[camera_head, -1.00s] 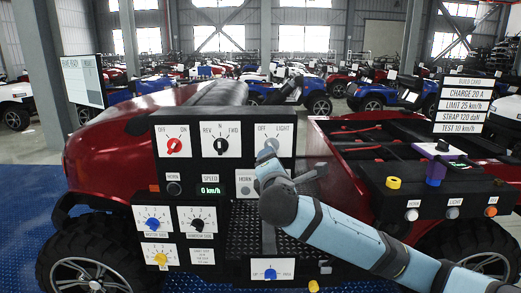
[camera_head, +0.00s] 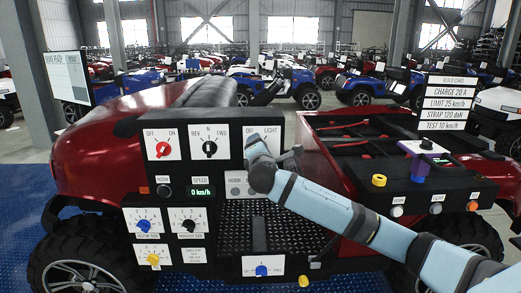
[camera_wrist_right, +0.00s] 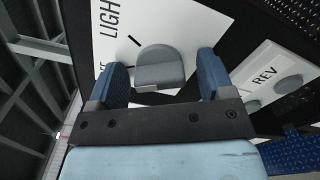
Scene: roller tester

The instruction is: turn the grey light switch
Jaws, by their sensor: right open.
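The grey light switch (camera_wrist_right: 160,66) is a round-backed knob on a white plate lettered LIGHT in the right wrist view. My right gripper (camera_wrist_right: 163,80) is open, with one blue finger on each side of the knob. Gaps show between the knob and both fingers, and I cannot tell how deep the fingertips reach. In the head view my right gripper (camera_head: 257,147) is in front of the white OFF/LIGHT plate (camera_head: 271,134) and hides the switch. My left gripper is not in view.
Left of the light plate are the black REV/N/FWD knob (camera_head: 210,147) and the red OFF/ON knob (camera_head: 163,148). A HORN button plate (camera_head: 235,184) and green speed display (camera_head: 201,191) sit below. A red vehicle frame (camera_head: 335,150) stands right of the panel.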

